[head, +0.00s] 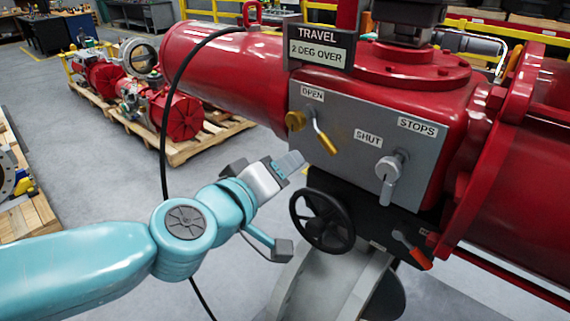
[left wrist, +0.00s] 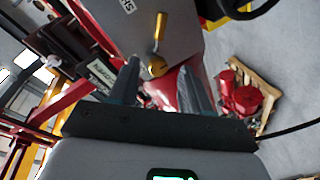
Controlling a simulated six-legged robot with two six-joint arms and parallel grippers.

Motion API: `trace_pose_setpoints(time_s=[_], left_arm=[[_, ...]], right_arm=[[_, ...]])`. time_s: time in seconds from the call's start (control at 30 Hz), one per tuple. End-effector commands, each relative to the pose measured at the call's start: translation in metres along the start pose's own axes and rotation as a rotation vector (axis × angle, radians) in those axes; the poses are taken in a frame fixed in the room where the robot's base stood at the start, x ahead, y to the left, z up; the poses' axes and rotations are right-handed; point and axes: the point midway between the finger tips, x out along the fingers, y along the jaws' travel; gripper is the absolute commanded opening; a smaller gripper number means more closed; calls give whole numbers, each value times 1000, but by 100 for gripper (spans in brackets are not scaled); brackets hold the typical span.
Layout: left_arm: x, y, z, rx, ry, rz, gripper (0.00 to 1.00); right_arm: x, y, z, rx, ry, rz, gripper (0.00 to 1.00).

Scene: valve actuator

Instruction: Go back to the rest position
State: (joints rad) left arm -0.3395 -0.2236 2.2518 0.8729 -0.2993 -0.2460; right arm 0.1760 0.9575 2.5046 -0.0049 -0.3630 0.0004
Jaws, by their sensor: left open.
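My left gripper (head: 290,163) is in the middle of the head view, just left of the grey panel (head: 350,125) on the red valve actuator (head: 225,80). In the left wrist view its two fingers (left wrist: 160,85) stand apart with nothing held between them. Beyond them is the brass knob (left wrist: 157,66) with its yellow lever (left wrist: 161,26). In the head view this brass knob (head: 295,121) sits under the OPEN label, its lever pointing down to the right. The gripper looks apart from it. My right gripper is not in view.
A silver lever (head: 389,178) sits below the SHUT and STOPS labels. A black handwheel (head: 322,220) is close below my gripper. A black cable (head: 165,130) hangs near my arm. The TRAVEL sign (head: 320,47) reads "2 DEG OVER". Red units stand on a pallet (head: 205,143); the floor between is clear.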

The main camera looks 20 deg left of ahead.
Motion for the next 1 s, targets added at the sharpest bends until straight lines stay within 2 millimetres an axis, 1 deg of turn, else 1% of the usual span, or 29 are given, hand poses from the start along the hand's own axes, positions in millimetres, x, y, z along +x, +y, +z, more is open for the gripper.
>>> trace_pose_setpoints(time_s=[0.13,0.17,0.2,0.27,0.37,0.4,0.47,0.5,0.57,0.6,0.67,0.7,0.77,0.8,0.87,0.9,1.0], left_arm=[[0,-1,-1,-1,1,-2,48],[1,-3,-2,-2,4,-7,48],[4,-10,-1,-3,3,-23,48],[16,-28,6,-3,-15,-68,48],[44,-77,36,2,-85,-188,48],[55,-103,54,11,-126,-245,48],[68,-144,83,37,-197,-328,48],[74,-171,104,58,-248,-378,48],[77,-210,135,87,-329,-447,48],[76,-236,157,105,-387,-489,48],[71,-274,191,131,-479,-545,48],[64,-298,215,146,-545,-577,48],[49,-330,251,165,-649,-617,48],[36,-350,275,176,-722,-636,48],[14,-374,310,186,-832,-654,48],[-2,-386,333,192,-904,-657,48],[-39,-402,379,202,-1062,-635,48]], right_arm=[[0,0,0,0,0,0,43],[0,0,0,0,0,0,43],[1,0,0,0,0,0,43],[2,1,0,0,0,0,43],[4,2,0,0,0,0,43],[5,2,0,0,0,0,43],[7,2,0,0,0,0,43],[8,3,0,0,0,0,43],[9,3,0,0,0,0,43],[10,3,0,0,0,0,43],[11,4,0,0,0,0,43],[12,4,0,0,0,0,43],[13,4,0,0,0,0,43],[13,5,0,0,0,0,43],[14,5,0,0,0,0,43],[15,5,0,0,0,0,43],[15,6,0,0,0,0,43]])
